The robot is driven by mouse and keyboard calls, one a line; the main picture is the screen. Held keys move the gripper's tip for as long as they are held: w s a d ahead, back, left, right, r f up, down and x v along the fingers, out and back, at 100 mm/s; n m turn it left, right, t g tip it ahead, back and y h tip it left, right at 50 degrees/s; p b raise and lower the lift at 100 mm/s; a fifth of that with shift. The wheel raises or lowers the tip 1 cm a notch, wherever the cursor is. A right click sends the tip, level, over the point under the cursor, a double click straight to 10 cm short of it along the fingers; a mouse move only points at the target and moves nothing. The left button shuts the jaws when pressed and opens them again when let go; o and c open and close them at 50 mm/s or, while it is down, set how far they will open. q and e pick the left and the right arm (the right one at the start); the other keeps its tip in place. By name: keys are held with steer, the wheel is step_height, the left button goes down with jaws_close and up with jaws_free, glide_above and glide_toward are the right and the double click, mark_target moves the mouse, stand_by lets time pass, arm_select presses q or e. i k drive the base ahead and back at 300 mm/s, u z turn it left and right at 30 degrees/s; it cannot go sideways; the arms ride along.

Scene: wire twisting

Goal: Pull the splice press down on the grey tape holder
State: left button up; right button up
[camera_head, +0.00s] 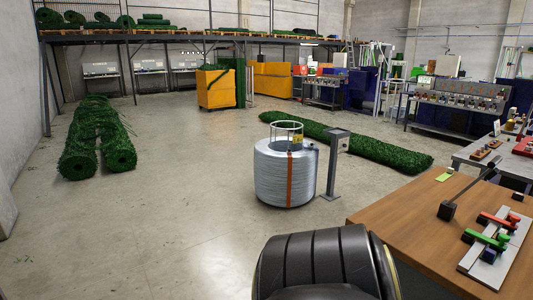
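A long grey plate (478,268) lies on the wooden table at the lower right. A red handle-like piece (495,220) and a green one (484,238) sit across it, with small dark blocks beside them. A black block with a slanted lever (465,193) stands on the same table, left of the plate; its lever is raised towards the upper right. I cannot tell for sure which of these is the splice press or the tape holder. Neither of my grippers shows in the head view, so their distance from these things is hidden.
The wooden table (410,222) is mostly bare on its left half. A yellow-green pad (444,177) lies near its back edge. A wire coil drum (270,178) and a grey stand (332,172) are on the floor left of the table. Open floor lies further left.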

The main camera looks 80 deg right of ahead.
mark_target(492, 171)
steer(key=z, duration=3.95)
